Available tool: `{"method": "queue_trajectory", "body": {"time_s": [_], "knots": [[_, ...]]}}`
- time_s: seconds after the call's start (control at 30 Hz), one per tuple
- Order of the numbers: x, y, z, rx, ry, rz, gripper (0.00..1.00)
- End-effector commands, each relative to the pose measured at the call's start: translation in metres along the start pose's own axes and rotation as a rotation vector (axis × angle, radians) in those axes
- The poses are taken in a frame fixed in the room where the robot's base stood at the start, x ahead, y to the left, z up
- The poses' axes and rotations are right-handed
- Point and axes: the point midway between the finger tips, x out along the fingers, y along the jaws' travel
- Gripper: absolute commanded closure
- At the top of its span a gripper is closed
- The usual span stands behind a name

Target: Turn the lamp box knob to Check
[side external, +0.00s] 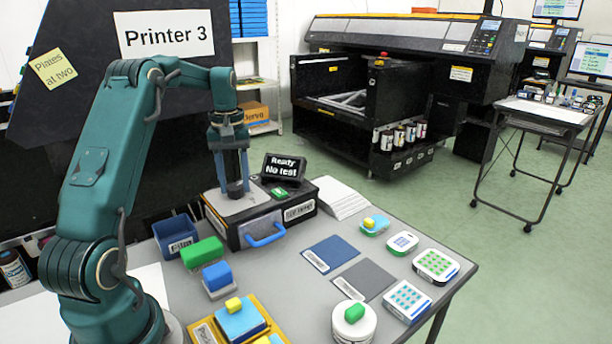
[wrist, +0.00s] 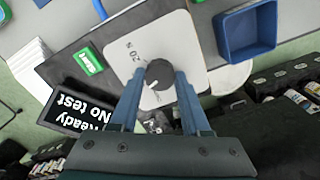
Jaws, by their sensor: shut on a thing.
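The lamp box (side external: 238,232) is a black box with a pale top, a blue front handle and a white label. Its dark round knob (wrist: 159,72) stands on a light plate (wrist: 170,34); a pale pointer mark shows on the knob's lower side. The display (side external: 284,168) behind reads "Ready No test". A green button (wrist: 88,61) lies beside the plate.
A blue bin (side external: 175,235), a green block (side external: 202,252) and a blue block (side external: 216,275) stand left of the box. A white stack (side external: 342,198) lies to its right. Blue (side external: 330,254) and grey (side external: 364,279) mats lie flat in front.

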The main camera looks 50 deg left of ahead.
Motion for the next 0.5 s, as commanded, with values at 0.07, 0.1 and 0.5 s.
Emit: {"method": "queue_trajectory", "body": {"time_s": [0.07, 0.1, 0.5], "knots": [[-0.0017, 0.0004, -0.0004, -0.072, 0.004, 0.002, 1.00], [-0.0017, 0.0004, -0.0004, -0.110, 0.004, 0.002, 1.00], [-0.0019, 0.0003, -0.0006, -0.467, 0.004, 0.003, 1.00]]}}
